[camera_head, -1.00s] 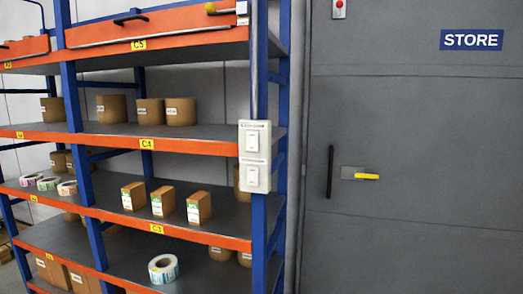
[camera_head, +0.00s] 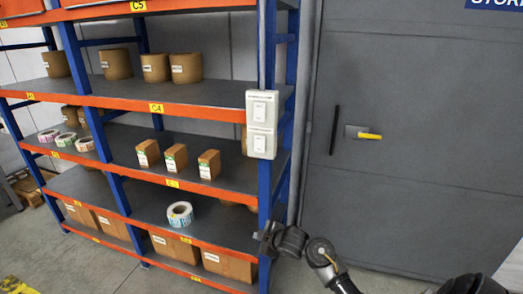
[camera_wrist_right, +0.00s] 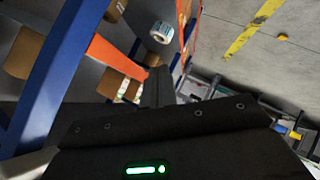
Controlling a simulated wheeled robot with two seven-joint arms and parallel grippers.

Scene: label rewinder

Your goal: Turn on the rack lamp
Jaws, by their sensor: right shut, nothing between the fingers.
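A white box with two rocker switches is mounted on the rack's front right blue post. The upper switch (camera_head: 262,106) has small lettering above it that I cannot read for sure. The lower switch (camera_head: 263,143) sits right below it. I cannot tell the position of either rocker. My right gripper (camera_head: 262,238) is shut and empty, low in front of the same post, well below the switch box and apart from it. In the right wrist view its dark fingers (camera_wrist_right: 158,88) point toward the shelves. The rack lamp itself is not clearly seen. My left gripper is not in view.
The orange and blue rack holds brown rolls (camera_head: 186,68), small boxes (camera_head: 208,164) and a label roll (camera_head: 180,214). Space before the switch box looks clear.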

